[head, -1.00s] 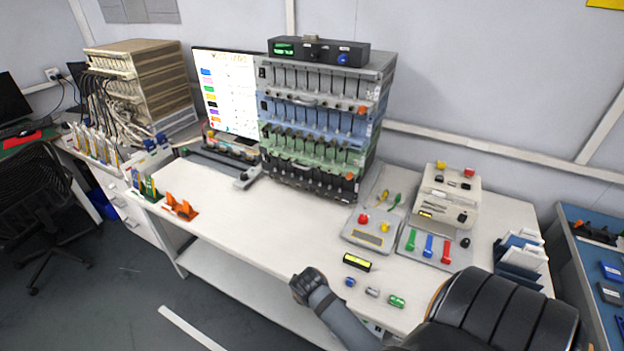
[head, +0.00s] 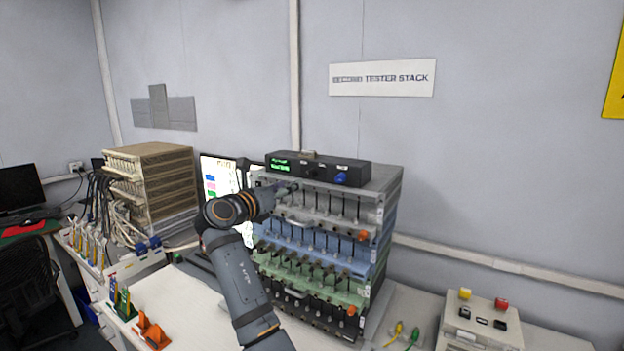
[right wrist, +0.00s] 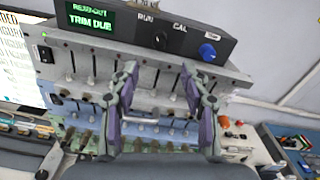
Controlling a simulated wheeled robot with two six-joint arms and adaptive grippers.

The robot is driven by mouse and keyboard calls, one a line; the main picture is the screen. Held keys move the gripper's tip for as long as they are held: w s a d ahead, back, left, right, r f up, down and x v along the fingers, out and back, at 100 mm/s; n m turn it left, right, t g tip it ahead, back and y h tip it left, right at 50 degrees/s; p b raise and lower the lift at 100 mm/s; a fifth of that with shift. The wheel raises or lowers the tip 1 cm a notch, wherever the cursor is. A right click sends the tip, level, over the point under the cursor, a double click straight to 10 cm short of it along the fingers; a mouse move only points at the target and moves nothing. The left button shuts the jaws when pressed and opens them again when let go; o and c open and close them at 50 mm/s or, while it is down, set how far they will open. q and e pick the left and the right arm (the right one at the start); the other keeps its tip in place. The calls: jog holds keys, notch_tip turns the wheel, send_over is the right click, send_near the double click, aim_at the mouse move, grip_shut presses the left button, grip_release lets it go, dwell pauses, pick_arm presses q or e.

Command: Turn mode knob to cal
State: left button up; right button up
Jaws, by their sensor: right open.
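A black control box (head: 318,168) with a green readout sits on top of the tester stack. In the right wrist view, the control box (right wrist: 130,20) carries a black knob (right wrist: 160,40) below the RUN and CAL labels, and a blue knob (right wrist: 207,52) to its right. I cannot tell where the black knob points. My right gripper (head: 287,189) is in front of the stack's top, just below the box. In the right wrist view, my right gripper (right wrist: 160,84) has its fingers wide apart and empty, below the black knob and apart from it. My left gripper is out of view.
The tester stack (head: 375,215) has rows of levers in grey, blue and green tiers below the box. A lit monitor (head: 214,172) stands behind my right arm on the left. A beige device (head: 480,322) stands at the lower right. The air above the box is clear.

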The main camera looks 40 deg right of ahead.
aim_at(309, 175)
jog(key=p+x, duration=0.3)
jog(key=x, duration=0.5)
jog(key=shift+w+d+r, duration=0.15)
jog(key=shift+w+d, duration=0.05)
jog(key=shift+d, duration=0.15)
jog(key=shift+w+d+p, duration=0.15)
jog(key=shift+d+p, duration=0.15)
jog(key=shift+d, duration=0.05)
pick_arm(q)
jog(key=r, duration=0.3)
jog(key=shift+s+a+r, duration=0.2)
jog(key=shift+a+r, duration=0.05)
pick_arm(e)
jog(key=shift+w+d, duration=0.15)
jog(key=shift+d, duration=0.1)
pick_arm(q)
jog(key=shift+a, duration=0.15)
pick_arm(e)
grip_shut()
